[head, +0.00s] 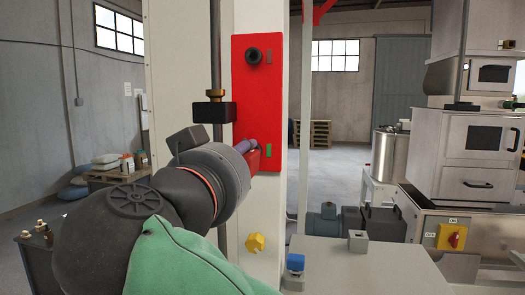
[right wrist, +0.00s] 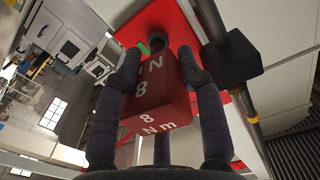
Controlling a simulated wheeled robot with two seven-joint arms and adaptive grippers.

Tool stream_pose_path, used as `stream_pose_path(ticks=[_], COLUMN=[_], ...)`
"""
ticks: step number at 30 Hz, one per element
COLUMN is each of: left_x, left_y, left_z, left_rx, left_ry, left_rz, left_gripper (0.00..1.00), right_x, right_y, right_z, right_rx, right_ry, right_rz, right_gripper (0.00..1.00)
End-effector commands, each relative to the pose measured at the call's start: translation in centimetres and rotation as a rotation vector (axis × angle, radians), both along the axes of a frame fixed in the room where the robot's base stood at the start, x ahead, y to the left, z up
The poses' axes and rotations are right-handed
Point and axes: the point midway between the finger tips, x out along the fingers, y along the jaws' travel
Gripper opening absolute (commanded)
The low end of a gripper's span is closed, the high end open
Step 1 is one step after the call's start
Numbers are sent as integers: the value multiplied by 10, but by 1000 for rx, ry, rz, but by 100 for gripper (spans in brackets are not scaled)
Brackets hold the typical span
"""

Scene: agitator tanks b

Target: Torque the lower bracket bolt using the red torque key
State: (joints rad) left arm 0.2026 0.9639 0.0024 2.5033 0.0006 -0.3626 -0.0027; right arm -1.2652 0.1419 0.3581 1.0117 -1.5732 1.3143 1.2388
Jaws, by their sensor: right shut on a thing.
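The red bracket plate (head: 258,95) is upright on a pale post. Its upper bolt (head: 253,55) is a dark round head beside a grey mark. The lower bolt is hidden in the head view behind my right gripper (head: 250,150); a green mark (head: 268,150) shows there. In the right wrist view my right gripper (right wrist: 160,100) is shut on the red torque key (right wrist: 155,95), marked "8 N m". The key's far end is at a dark round bolt (right wrist: 158,38) on the plate; I cannot tell whether it is fully seated. My left gripper is not in view.
A vertical rod with a black clamp block (head: 213,112) runs just left of the plate. A yellow knob (head: 255,243) sits lower on the post. A pale bench (head: 365,265) with a small blue-topped block (head: 295,262) lies at the lower right. Steel machines stand farther right.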

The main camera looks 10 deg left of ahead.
Motion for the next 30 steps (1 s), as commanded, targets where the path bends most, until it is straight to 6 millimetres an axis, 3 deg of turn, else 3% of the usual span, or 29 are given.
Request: stream_pose_path(ticks=[30], left_x=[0], left_y=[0], left_z=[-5], left_rx=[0], left_ry=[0], left_rz=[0], left_gripper=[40], right_x=[-19], right_y=[0], right_z=[1], right_rx=[2], right_ry=[-2], right_rz=[1], right_gripper=[0])
